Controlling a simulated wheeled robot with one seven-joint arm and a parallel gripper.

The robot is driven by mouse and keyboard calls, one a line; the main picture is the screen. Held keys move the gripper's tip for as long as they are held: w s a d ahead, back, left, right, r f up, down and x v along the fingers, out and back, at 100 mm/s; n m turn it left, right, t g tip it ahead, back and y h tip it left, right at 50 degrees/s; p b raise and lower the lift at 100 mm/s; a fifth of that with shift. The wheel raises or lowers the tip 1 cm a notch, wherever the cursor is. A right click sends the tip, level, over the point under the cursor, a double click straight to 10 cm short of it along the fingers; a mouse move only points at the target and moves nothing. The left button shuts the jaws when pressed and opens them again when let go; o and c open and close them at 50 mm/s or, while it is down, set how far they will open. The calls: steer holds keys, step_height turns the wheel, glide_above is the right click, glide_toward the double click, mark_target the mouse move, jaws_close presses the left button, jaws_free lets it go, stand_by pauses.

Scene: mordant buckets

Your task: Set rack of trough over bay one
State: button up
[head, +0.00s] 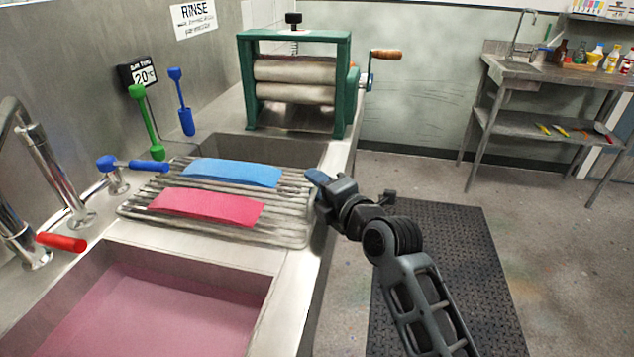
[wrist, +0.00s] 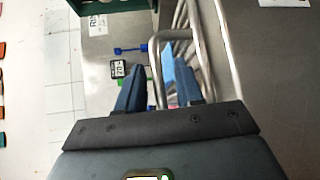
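The wire rack (head: 290,237) lies across the steel trough (head: 190,256), between a near basin of pink liquid (head: 150,320) and a far, darker basin (head: 290,150). A blue cloth strip (head: 232,173) and a pink cloth strip (head: 206,206) lie on it. My gripper (head: 318,178) is at the rack's right end. In the wrist view its dark blue fingers (wrist: 158,66) are apart, with a rack tube (wrist: 157,80) showing between them; I cannot tell whether they touch it. No label shows which basin is bay one.
A green-framed roller press (head: 293,85) stands at the trough's far end. Taps with a red handle (head: 62,242) and blue handle (head: 148,166) line the left side. A timer reading 20 (head: 138,75) is on the wall. Open floor with a black mat (head: 470,265) lies right.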

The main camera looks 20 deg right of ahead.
steer(key=shift+w, duration=0.2)
steer(key=shift+c, duration=0.2)
jaws_close()
stand_by(0.4)
